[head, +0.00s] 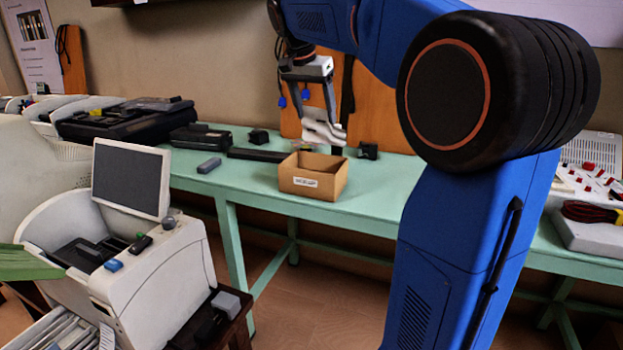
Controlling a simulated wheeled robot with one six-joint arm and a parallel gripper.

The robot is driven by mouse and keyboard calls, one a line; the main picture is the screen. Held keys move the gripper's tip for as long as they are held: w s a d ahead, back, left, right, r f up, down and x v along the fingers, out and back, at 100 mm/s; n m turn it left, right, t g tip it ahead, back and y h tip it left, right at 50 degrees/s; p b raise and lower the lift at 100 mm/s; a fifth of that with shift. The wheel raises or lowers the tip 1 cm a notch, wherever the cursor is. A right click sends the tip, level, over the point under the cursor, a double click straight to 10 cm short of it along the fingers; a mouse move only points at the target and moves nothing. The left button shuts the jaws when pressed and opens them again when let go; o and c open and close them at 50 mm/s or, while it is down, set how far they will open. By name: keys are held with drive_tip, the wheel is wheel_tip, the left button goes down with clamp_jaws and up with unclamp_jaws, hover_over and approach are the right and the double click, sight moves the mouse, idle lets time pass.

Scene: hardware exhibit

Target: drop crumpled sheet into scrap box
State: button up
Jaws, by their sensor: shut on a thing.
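The crumpled sheet (322,133) is a pale, wrinkled piece. My gripper (318,112) points down and is shut on it, in the upper middle of the head view. The scrap box (312,187) is a small open brown cardboard box with a white label on its front, standing on the green table (375,195). In the picture the sheet is just above the box's back right part. How far it is in depth from the box opening I cannot tell. The inside of the box is mostly hidden.
Dark devices (200,138) and a small grey block (209,165) lie left of the box. A small black block (367,150) stands to its right. An orange-brown board (372,105) leans at the wall behind. A white machine with a screen (131,178) fills the left foreground.

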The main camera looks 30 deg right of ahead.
sight(315, 122)
drive_tip(key=shift+f, duration=2.05)
drive_tip(key=o, duration=1.1)
drive_tip(key=shift+d, duration=0.1)
drive_tip(key=v, duration=1.7)
drive_tip(key=shift+r, duration=0.2)
drive_tip(key=s+a+f+n+t+y, duration=0.1)
drive_tip(key=s+a+f+n, duration=0.2)
drive_tip(key=s+f, duration=0.6)
drive_tip(key=s+a+f+n+y, duration=0.1)
drive_tip(key=s+a+f+n, duration=0.2)
drive_tip(key=s+f, duration=0.7)
drive_tip(key=s+a+f+n+t+y, duration=0.1)
drive_tip(key=s+f+n, duration=0.5)
drive_tip(key=f, duration=1.4)
drive_tip(key=shift+s+a+t+y, duration=0.15)
drive_tip(key=shift+s+a+y, duration=0.1)
drive_tip(key=shift+s+a, duration=0.5)
drive_tip(key=shift+s+a+t+y, duration=0.15)
drive_tip(key=shift+s+a+y, duration=0.2)
drive_tip(key=shift+s, duration=0.55)
